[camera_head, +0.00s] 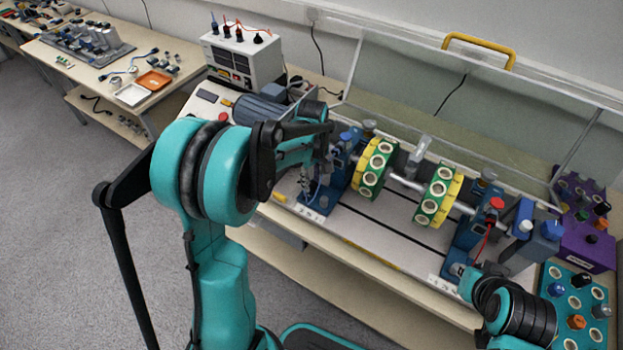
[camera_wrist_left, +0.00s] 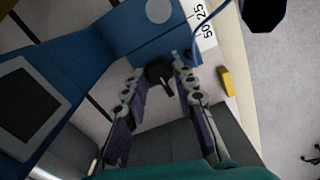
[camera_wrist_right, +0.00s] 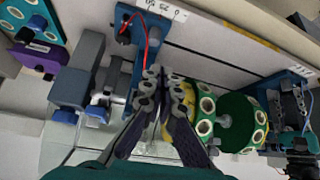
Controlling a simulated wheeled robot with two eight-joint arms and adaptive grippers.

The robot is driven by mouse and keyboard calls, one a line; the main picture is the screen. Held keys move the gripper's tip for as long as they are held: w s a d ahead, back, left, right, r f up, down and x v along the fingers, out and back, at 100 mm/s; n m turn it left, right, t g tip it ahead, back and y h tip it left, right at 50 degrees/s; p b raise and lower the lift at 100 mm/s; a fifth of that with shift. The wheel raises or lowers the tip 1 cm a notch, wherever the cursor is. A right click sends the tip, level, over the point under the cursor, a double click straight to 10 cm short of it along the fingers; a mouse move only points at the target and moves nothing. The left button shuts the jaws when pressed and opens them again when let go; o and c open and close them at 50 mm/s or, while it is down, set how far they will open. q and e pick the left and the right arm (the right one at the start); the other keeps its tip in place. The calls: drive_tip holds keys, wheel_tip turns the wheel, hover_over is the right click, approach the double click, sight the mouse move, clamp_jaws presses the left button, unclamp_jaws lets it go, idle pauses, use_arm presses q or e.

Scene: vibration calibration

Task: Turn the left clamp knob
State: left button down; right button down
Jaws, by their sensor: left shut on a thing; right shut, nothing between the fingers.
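The left clamp knob (camera_wrist_left: 160,76) is a small black knob on the blue left bearing block (camera_wrist_left: 135,30), seen in the left wrist view. My left gripper (camera_wrist_left: 157,82) has one finger on each side of the knob and is shut on it. In the head view the left gripper (camera_head: 308,182) is at the left blue block (camera_head: 333,185), and my arm hides part of it. My right gripper (camera_wrist_right: 164,82) is shut and empty, with the right blue block (camera_wrist_right: 128,45) and its red wire in front of it.
A shaft with two green-yellow discs (camera_head: 373,168) (camera_head: 436,195) spans the blocks. A clear raised guard (camera_head: 470,110) with a yellow handle stands behind. A power supply (camera_head: 241,57) is at the back left. A purple box (camera_head: 588,243) and a teal socket tray (camera_head: 572,290) are at the right.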

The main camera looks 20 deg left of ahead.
sight(312, 183)
use_arm(q)
drive_tip(key=shift+m, duration=1.6)
drive_tip(key=c, duration=1.2)
unclamp_jaws()
drive_tip(key=shift+w, duration=0.1)
drive_tip(key=shift+r, duration=0.1)
wheel_tip(312, 183, up, 12)
